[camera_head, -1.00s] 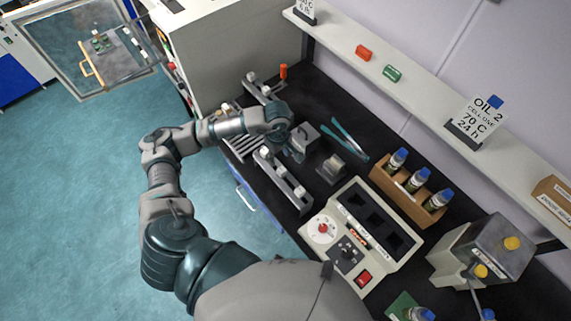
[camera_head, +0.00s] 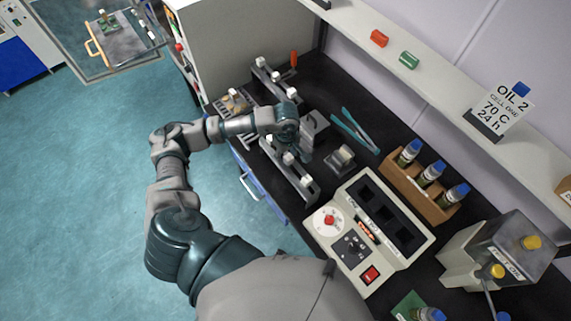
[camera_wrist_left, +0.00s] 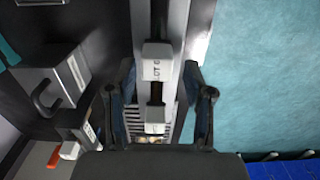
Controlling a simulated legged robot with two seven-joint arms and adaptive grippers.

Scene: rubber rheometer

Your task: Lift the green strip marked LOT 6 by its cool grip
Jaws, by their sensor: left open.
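A white grip block (camera_wrist_left: 157,62) lettered LOT, with a last character that looks like a 6, shows in the left wrist view. A dark strip runs from it to a second white block (camera_wrist_left: 154,117) along a metal rack (camera_wrist_left: 174,30); no green shows on the strip there. My left gripper (camera_wrist_left: 159,70) is open, with one finger on each side of the rack and the lettered block between the fingertips. Contact cannot be told. In the head view the left gripper (camera_head: 301,152) is over the near rack (camera_head: 304,192), partly hiding it. My right gripper is out of view.
A grey block with a handle (camera_wrist_left: 55,80) stands close beside the left finger. Blue tongs (camera_head: 355,130), a small clamp stand (camera_head: 342,160), a control box (camera_head: 365,225) and a bottle rack (camera_head: 415,185) crowd the bench. Open floor lies left.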

